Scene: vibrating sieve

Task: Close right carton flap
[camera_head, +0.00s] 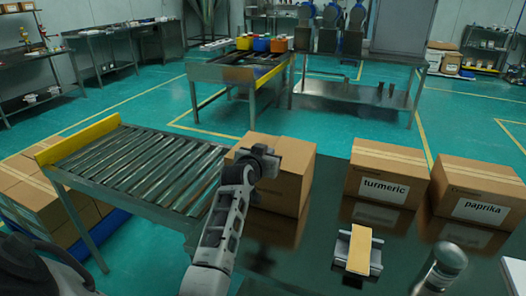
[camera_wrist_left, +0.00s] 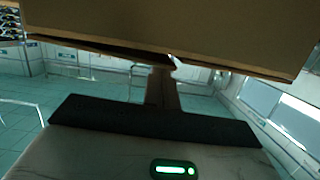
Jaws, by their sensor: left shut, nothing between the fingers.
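A brown carton (camera_head: 292,178) stands on the dark table, beside the end of the roller conveyor. My left gripper (camera_head: 264,152) is at the carton's upper near-left part, and my arm hides some of its front and left side. In the left wrist view, my gripper (camera_wrist_left: 162,75) has its fingers together with nothing between them. A brown cardboard panel (camera_wrist_left: 190,30) fills the top of that view, close to the fingertips. Whether they touch, and which flap it is, I cannot tell.
Cartons labelled turmeric (camera_head: 388,170) and paprika (camera_head: 478,192) stand to the right. A small metal stand with a yellow block (camera_head: 360,250) lies in front of them. A roller conveyor (camera_head: 140,165) is on the left.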

